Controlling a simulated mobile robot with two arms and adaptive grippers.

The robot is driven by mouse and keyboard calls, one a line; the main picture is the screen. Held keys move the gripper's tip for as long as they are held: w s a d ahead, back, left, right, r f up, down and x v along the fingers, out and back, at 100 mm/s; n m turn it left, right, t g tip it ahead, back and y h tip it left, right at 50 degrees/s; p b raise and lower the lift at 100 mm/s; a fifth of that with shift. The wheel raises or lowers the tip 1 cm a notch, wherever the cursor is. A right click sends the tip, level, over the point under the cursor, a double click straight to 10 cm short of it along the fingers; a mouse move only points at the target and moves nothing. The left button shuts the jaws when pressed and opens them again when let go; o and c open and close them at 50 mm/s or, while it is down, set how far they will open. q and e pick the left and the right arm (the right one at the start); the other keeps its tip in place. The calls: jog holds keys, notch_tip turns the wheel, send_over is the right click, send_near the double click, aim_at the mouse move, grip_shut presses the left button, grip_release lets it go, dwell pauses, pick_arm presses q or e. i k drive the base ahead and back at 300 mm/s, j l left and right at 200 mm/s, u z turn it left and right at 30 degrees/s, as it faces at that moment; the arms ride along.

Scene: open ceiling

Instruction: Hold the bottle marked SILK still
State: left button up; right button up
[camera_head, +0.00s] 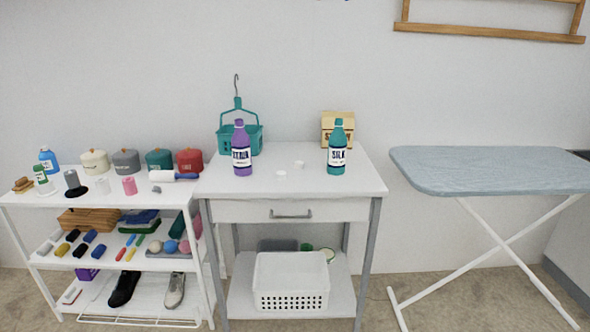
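The bottle marked SILK (338,148) is teal with a white label and a teal neck and top. It stands upright on the right part of the white table (290,203), in front of a tan box. A purple bottle (242,149) with a white label stands upright on the left part of the same table. Two small white round pieces (281,174) lie between the bottles. Neither of my grippers shows in the head view, and nothing touches the SILK bottle.
A teal hanging basket (224,139) and the tan box (329,122) stand at the table's back. A crowded white shelf (38,202) stands left, with a lint roller (172,176) near the table. An ironing board (490,170) stands right. The table's front middle is clear.

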aim_at(337, 140)
jog(key=i+l, duration=0.25)
jog(key=l, duration=0.15)
jog(key=i+l, duration=0.3)
jog(key=i+l+u, duration=0.1)
jog(key=i+l, duration=0.15)
jog(key=l, duration=0.25)
jog(key=i+l, duration=0.25)
jog(key=l, duration=0.15)
jog(key=i+l, duration=0.25)
jog(key=l, duration=0.2)
